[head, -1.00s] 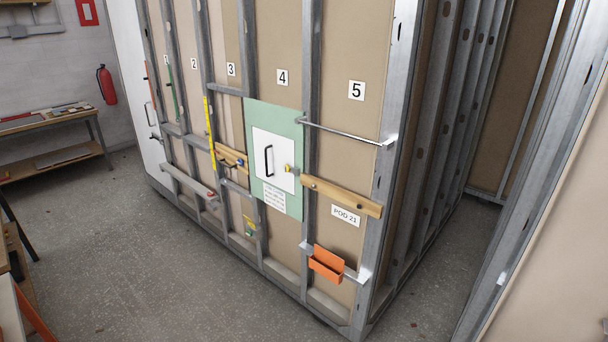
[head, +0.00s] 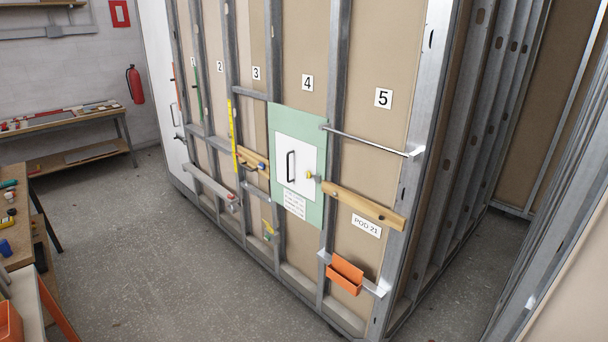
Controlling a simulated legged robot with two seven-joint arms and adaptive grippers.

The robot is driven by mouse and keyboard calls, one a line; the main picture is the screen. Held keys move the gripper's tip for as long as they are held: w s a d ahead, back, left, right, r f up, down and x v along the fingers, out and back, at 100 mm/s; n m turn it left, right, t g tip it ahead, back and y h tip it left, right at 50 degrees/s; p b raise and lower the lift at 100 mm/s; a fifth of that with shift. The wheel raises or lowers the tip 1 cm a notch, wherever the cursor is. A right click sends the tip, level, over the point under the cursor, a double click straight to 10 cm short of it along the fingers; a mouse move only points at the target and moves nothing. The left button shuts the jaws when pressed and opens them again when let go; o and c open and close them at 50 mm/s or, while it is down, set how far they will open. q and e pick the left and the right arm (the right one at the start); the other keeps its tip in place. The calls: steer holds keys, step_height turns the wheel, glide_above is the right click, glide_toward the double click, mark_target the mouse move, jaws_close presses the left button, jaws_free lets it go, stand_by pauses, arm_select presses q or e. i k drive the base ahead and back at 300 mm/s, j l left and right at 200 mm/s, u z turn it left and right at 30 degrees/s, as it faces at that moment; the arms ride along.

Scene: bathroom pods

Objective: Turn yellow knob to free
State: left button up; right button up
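A small yellow knob (head: 310,175) sits at the right edge of a white door panel (head: 297,160) with a black pull handle (head: 291,167). The panel is set in a light green board (head: 313,212) on the pod wall, below the number 4. Any marking for the knob's positions is too small to read. Neither of my grippers is in view.
A wooden rail (head: 365,206) and a metal bar (head: 365,141) are right of the panel. An orange tray (head: 344,275) hangs lower down. A cluttered workbench (head: 20,240) stands at the left. The grey floor (head: 150,255) before the pod is clear.

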mark_target(308, 175)
steer(key=i+z, duration=0.15)
steer(key=i, duration=1.2)
